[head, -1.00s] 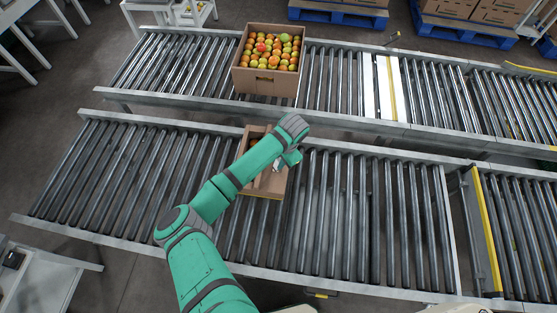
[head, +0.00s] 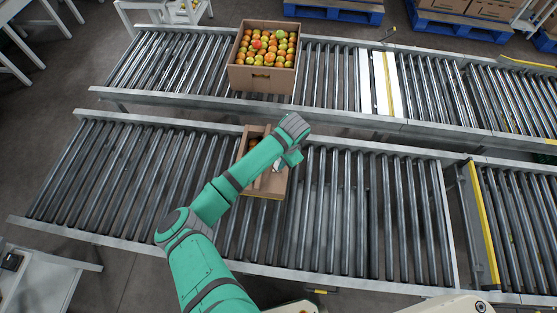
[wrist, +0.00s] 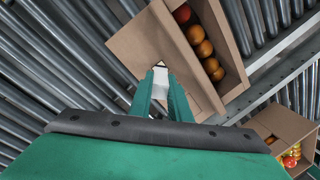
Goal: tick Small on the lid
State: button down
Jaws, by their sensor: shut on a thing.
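A brown carton (head: 270,190) sits on the near roller conveyor, partly hidden under my arm in the head view. In the wrist view its plain cardboard lid (wrist: 135,45) covers one part, and a row of orange-red tomatoes (wrist: 204,48) shows in the open part beside it. My gripper (wrist: 161,77) is over the lid, shut on a small white object (wrist: 161,80) between its fingertips. The object's tip and any contact with the lid are hard to make out. I cannot read any marks or words on the lid.
A larger carton (head: 262,80) full of red, orange and green tomatoes stands on the far roller conveyor (head: 180,65). It is separated from the near conveyor by metal rails. The near conveyor's rollers (head: 370,210) are clear right of the carton. Blue pallets (head: 333,13) stand at the back.

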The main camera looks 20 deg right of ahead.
jog(key=shift+s+d+f, duration=0.1)
jog(key=shift+s, duration=0.1)
jog(key=shift+w, duration=0.25)
dwell(0.5)
jog(key=shift+w, duration=0.15)
jog(key=shift+w+a, duration=0.35)
jog(key=shift+a, duration=0.05)
jog(key=shift+w+a, duration=0.15)
jog(key=shift+w, duration=0.3)
dwell(0.6)
jog(key=shift+s+d, duration=0.25)
jog(key=shift+s, duration=0.2)
jog(key=shift+s+d, duration=0.1)
jog(key=shift+s, duration=0.15)
jog(key=shift+s+d, duration=0.2)
jog(key=shift+s, duration=0.4)
dwell(0.4)
